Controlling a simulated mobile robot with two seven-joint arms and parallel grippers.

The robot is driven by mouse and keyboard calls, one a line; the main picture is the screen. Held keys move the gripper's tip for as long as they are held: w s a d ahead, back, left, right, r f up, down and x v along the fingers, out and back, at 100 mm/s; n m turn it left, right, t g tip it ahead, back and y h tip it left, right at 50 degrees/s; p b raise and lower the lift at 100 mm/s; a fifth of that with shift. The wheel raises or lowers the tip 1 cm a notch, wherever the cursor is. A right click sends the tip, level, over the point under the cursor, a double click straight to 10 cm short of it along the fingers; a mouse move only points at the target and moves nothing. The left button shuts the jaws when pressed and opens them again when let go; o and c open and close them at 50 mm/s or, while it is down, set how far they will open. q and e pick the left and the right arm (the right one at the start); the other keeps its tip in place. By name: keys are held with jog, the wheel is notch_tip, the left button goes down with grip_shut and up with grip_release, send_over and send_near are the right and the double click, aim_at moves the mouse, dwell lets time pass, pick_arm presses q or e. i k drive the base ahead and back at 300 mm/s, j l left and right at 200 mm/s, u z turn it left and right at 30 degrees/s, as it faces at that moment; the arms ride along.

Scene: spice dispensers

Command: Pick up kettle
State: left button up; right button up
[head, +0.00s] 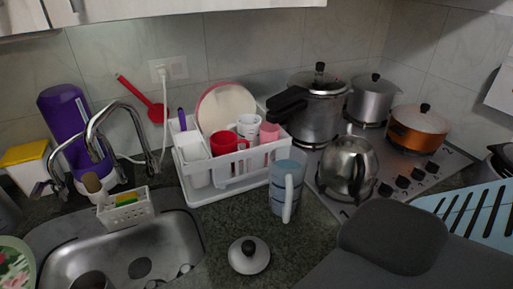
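The kettle (347,172) is a rounded, shiny silver pot with a handle over its top. In the head view it stands upright at the front left of the stovetop. Its front right side is close to the stove knobs. Neither of my grippers shows in the head view, so I cannot see where they are or whether they are open. A dark grey rounded form fills the lower right, in front of the kettle.
A pressure cooker (318,106), a silver pot (372,100) and an orange pot (417,131) stand behind the kettle. A blue-grey jug (285,188) stands to its left. A loose lid (248,257) lies on the counter. A dish rack (205,195) and sink (165,235) are further left.

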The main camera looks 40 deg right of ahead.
aim_at(349, 165)
jog(key=k, duration=0.5)
jog(key=k+z, duration=0.15)
jog(key=z, duration=1.65)
jog(key=j+z, duration=0.2)
jog(key=k+j, duration=0.1)
jog(key=j, duration=0.65)
